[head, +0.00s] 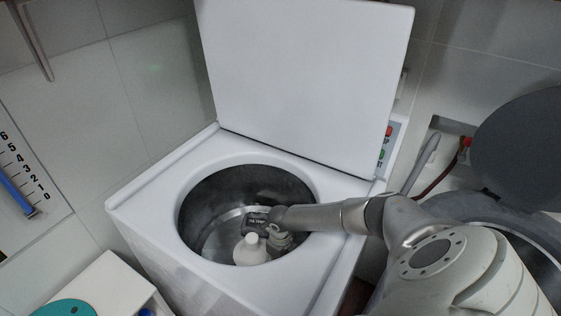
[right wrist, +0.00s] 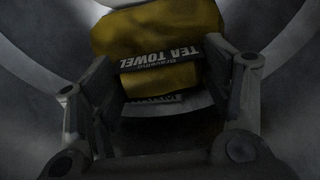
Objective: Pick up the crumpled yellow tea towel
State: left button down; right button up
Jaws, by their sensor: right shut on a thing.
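The yellow tea towel (right wrist: 160,35) fills the top middle of the right wrist view, with a dark band lettered "TEA TOWEL". It is bunched up, and part of it is hidden beyond the frame edge. My right gripper (right wrist: 166,75) has one finger on each side of the towel and is shut on it. In the head view my right gripper (head: 276,237) is down inside the drum (head: 215,195) of the open top-loading washer, beside the white centre post. I cannot make out the towel's yellow cloth there. My left gripper is not in view.
The washer's lid (head: 305,80) stands open behind the drum. The white centre post (head: 251,250) rises close to the gripper, and the drum's rim surrounds the arm. A white cabinet (head: 100,285) stands at lower left, and a round dark lid (head: 520,150) is at right.

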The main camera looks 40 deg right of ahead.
notch_tip(320, 180, up, 10)
jog(key=shift+r, duration=0.1)
notch_tip(320, 180, up, 19)
jog(key=p, duration=1.8)
dwell(0.6)
dwell(0.4)
jog(key=shift+r, duration=1.9)
jog(key=shift+r, duration=0.65)
